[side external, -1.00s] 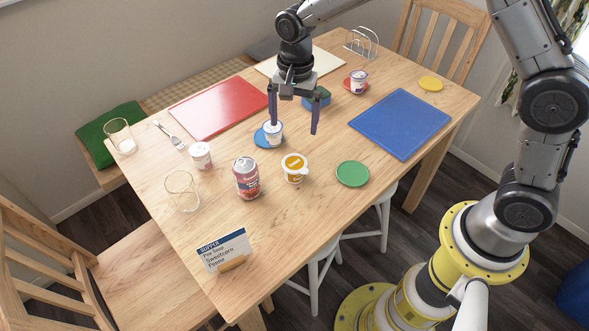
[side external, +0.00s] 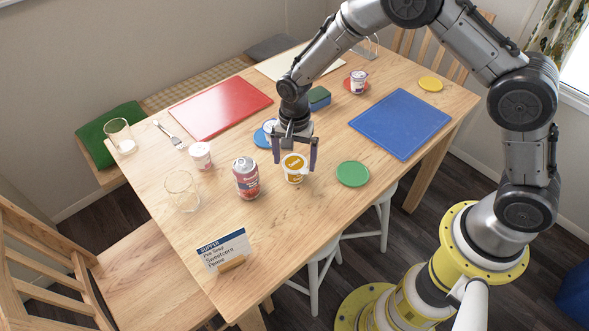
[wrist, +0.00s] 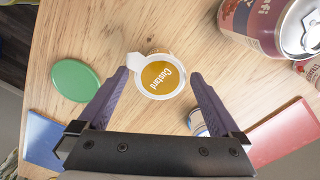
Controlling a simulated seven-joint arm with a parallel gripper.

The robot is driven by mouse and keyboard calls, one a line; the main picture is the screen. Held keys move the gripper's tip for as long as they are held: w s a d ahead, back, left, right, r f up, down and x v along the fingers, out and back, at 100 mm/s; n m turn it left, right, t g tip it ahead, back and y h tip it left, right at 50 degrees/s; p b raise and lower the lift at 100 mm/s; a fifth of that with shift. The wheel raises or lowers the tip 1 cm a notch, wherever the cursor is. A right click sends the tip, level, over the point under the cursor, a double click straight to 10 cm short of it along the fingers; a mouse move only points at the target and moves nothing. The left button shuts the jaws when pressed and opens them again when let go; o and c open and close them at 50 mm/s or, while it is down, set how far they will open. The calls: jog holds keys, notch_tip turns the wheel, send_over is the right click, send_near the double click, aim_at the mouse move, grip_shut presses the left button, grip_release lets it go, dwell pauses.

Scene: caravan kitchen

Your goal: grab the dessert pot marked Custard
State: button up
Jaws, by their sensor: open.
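The Custard pot (side external: 295,177) is a white tub with an orange-yellow lid label. It stands upright on the wooden table, and its lid reads "Custard" in the wrist view (wrist: 158,78). My gripper (side external: 295,164) points down over it, open and empty. In the wrist view my fingertips (wrist: 160,75) lie on either side of the lid, with a gap at each side. Whether the tips are above the rim or down beside it, I cannot tell.
A glass (side external: 182,192) and another white pot (side external: 201,157) are further left.

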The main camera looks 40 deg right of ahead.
jog(key=shift+f, duration=1.05)
jog(key=c, duration=0.7)
jog(key=shift+c, duration=0.3)
jog(key=shift+r, duration=0.15)
